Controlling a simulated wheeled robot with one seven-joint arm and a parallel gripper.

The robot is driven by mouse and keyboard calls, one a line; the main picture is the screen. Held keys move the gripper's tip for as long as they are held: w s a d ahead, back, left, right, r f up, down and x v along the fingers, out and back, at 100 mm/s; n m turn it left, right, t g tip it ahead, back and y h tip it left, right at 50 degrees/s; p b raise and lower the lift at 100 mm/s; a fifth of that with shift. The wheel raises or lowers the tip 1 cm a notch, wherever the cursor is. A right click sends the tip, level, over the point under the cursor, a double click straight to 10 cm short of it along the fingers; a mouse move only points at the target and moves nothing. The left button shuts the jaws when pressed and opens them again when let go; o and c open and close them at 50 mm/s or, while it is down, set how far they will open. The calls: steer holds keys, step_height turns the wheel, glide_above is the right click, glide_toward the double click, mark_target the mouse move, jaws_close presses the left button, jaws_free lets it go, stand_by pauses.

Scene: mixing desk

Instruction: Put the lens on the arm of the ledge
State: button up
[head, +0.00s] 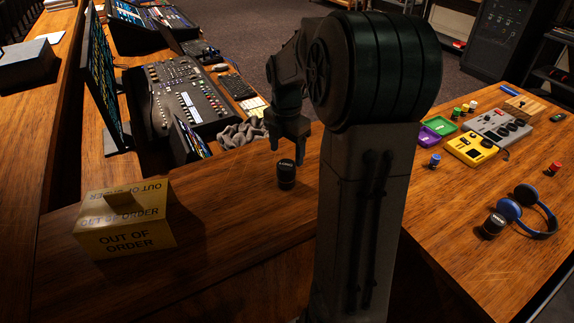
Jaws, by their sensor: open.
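A black cylindrical lens (286,175) with white lettering on its top stands upright on the wooden ledge (215,250), left of my arm's column. My gripper (288,146) points down just above and behind this lens in the picture. Its jaws are open and nothing shows between them. I cannot tell whether the fingertips touch the lens. A second black cylinder of like look (493,225) stands on the right-hand table, beside blue headphones. My arm hides the middle of the counter.
A yellow "out of order" sign (124,222) stands on the ledge at left. A grey cloth (243,133), mixing desk (185,100) and monitor (101,75) lie behind. Blue headphones (530,212) and a yellow box (474,149) are on the right table. The ledge between sign and lens is clear.

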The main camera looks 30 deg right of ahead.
mark_target(286, 164)
step_height(286, 164, up, 3)
steer(key=shift+r, duration=0.15)
steer(key=shift+s+a+r, duration=0.1)
steer(key=shift+a+r, duration=0.05)
steer(key=shift+r, duration=0.1)
steer(key=s+a+m+t, duration=0.1)
steer(key=s+a+m, duration=0.5)
steer(key=s+m, duration=0.3)
steer(key=s+a+m+t, duration=0.2)
steer(key=s+a+m, duration=0.5)
steer(key=s+m, duration=0.3)
steer(key=shift+r+m+t, duration=0.25)
steer(key=shift+m+t, duration=0.05)
steer(key=shift+m, duration=1.2)
steer(key=shift+s+a, duration=0.1)
